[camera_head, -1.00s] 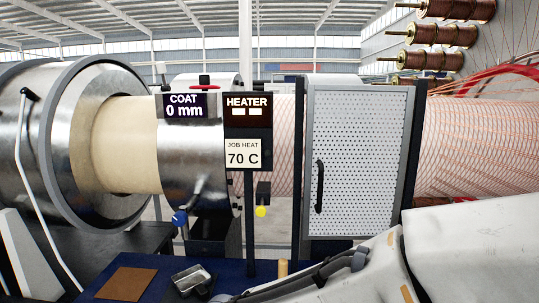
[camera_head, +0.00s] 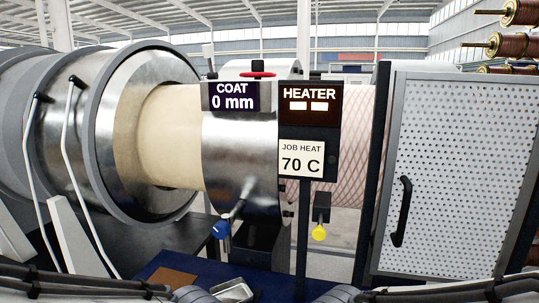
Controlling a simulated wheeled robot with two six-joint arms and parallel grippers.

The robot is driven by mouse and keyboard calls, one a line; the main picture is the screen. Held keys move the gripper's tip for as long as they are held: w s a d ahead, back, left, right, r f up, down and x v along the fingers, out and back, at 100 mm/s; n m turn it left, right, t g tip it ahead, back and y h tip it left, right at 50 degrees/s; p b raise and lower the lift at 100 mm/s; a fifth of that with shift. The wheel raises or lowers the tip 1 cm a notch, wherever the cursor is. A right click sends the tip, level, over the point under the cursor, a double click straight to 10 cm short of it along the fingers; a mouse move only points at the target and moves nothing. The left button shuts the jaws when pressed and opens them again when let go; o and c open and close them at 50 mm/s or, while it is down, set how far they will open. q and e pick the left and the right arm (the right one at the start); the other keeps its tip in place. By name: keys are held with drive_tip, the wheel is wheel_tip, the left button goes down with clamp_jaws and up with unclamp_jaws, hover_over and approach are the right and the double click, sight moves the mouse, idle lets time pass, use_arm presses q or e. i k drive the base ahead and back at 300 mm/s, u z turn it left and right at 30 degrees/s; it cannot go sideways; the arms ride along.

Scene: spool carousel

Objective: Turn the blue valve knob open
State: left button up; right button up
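Parts of my arms cross the bottom edge of the view, below the knob. Neither of my grippers' fingertips shows, so I cannot see what they hold.
A COAT sign (camera_head: 233,97) reads 0 mm. A HEATER panel (camera_head: 310,107) stands above a JOB HEAT 70 C card (camera_head: 301,159). A perforated cabinet door (camera_head: 463,170) stands right. A metal tray (camera_head: 234,291) and brown mat (camera_head: 172,277) lie on the blue bench.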

sight(221, 228)
drive_tip(key=z, duration=2.1)
drive_tip(key=k, duration=1.35)
drive_tip(key=u, duration=2.1)
drive_tip(key=i, duration=0.5)
drive_tip(key=u, duration=0.05)
